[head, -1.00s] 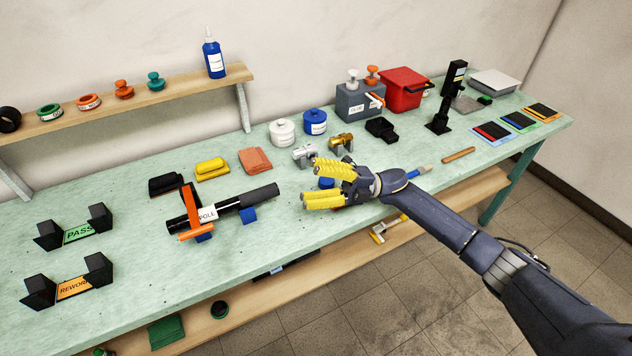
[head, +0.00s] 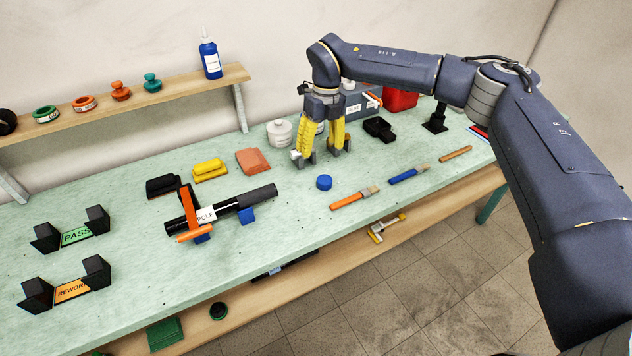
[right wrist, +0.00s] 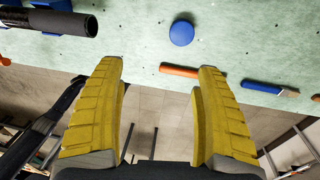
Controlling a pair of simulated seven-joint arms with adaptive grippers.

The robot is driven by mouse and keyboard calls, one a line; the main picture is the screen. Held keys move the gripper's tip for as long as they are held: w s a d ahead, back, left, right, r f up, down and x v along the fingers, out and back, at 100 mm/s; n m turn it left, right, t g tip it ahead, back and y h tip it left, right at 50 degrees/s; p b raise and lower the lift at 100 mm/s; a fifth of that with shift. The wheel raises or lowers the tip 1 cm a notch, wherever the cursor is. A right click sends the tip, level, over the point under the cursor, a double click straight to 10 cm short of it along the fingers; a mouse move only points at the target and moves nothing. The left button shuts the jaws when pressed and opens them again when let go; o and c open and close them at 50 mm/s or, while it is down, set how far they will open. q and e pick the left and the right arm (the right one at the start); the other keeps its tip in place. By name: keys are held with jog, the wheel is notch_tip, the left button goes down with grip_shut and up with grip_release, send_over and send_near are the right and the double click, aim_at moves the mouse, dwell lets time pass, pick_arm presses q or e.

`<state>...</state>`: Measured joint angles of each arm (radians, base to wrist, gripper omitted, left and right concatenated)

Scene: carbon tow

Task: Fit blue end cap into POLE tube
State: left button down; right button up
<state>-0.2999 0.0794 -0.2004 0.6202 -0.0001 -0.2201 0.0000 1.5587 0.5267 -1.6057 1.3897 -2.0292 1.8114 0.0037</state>
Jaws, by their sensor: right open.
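The blue end cap (head: 324,182) is a small round disc on the green bench, right of the tube. It also shows in the right wrist view (right wrist: 181,33), beyond the fingertips. The black POLE tube (head: 262,194) lies on blue supports with a white POLE label and an orange clamp (head: 187,202) around its left part. Its right end shows at upper left in the right wrist view (right wrist: 62,22). My right gripper (head: 320,152) is open and empty, its yellow fingers pointing down, behind the cap in the head view. My left gripper is not in view.
An orange-handled brush (head: 350,198) and a blue-handled one (head: 408,175) lie right of the cap. Metal fittings and a white jar (head: 279,133) are near my right gripper. PASS (head: 75,237) and REWORK (head: 72,291) cradles stand at left. The bench front is mostly clear.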

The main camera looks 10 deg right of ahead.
aim_at(325, 179)
jog(key=shift+t+h, duration=0.4)
jog(key=shift+h, duration=0.2)
jog(key=f, duration=0.5)
jog(key=w+d+f, duration=0.1)
jog(key=f, duration=0.4)
jog(key=w+d+f, duration=0.1)
jog(key=f, duration=0.4)
jog(key=shift+f, duration=0.35)
jog(key=c, duration=1)
